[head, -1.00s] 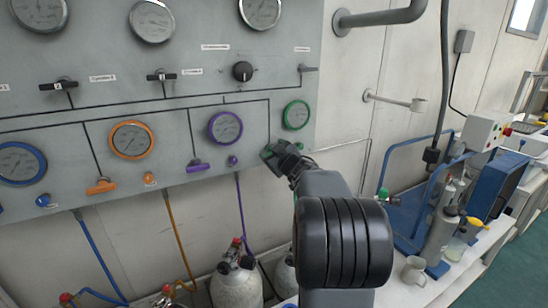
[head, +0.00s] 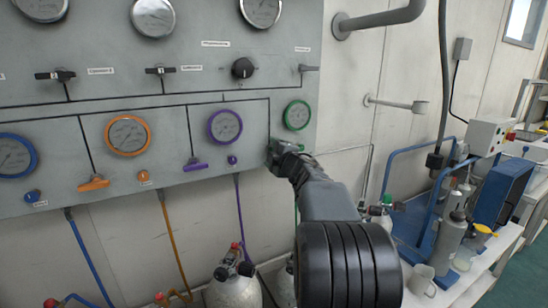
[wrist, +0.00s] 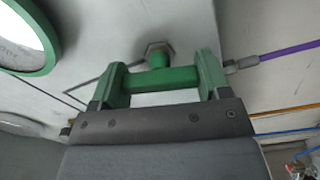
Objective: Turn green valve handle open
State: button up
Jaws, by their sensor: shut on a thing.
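The green valve handle (wrist: 162,79) is a short bar on a green stem that comes out of a hex nut on the grey panel. In the wrist view the bar runs roughly level between the two green fingers of my gripper (wrist: 160,84), which is shut on it. In the head view my gripper (head: 279,150) is at the panel's lower right, below the green-ringed gauge (head: 296,115). There my gripper and wrist mostly hide the handle.
A purple handle (head: 195,165) and an orange handle (head: 93,183) sit to the left on the panel (head: 60,120). Hoses and gas cylinders (head: 234,287) are below. A bench with blue equipment (head: 503,190) stands at the right.

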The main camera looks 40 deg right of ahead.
jog(key=shift+n, duration=0.6)
jog(key=o, duration=0.9)
jog(key=s, duration=0.4)
jog(key=s+a, duration=0.1)
jog(key=s, duration=0.4)
jog(key=s+a, duration=0.1)
jog(key=s, duration=0.3)
jog(key=shift+s, duration=0.35)
